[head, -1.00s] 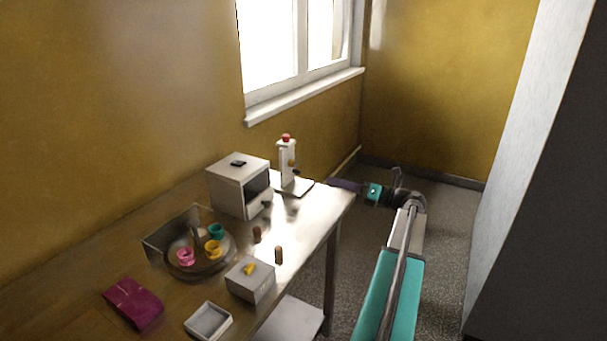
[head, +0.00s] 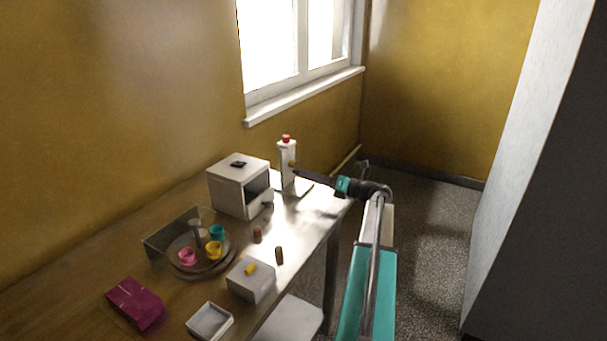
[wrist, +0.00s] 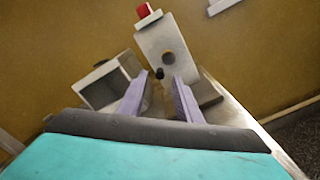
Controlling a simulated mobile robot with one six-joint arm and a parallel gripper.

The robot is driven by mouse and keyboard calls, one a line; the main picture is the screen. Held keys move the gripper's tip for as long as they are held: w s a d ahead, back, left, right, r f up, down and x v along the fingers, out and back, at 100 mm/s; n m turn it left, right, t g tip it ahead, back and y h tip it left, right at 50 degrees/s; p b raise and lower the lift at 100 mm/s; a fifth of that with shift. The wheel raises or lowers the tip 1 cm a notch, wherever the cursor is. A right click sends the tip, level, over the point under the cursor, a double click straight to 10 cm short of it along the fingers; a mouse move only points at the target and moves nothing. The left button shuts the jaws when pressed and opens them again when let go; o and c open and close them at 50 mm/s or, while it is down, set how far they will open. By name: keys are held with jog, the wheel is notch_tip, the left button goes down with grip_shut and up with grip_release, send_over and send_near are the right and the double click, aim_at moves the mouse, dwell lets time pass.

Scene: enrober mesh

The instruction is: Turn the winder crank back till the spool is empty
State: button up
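The winder (head: 287,152) looks to be the white upright post with a red cap at the far end of the table. I cannot tell how much is wound on the spool. My gripper (head: 297,173) is beside the post's right side. In the wrist view its purple fingers (wrist: 160,80) are open, with the black knob showing between the tips; contact cannot be told.
A white box with a dark opening (head: 229,190) stands just left of the winder. Nearer are a round tray (head: 186,268) with coloured cups, two brown pegs, a grey box (head: 243,285) with a yellow knob, a shallow tray (head: 209,331) and a magenta object (head: 135,303). Floor right of the table is clear.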

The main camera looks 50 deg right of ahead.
aim_at(297, 165)
jog(key=shift+x, duration=1.65)
grip_shut()
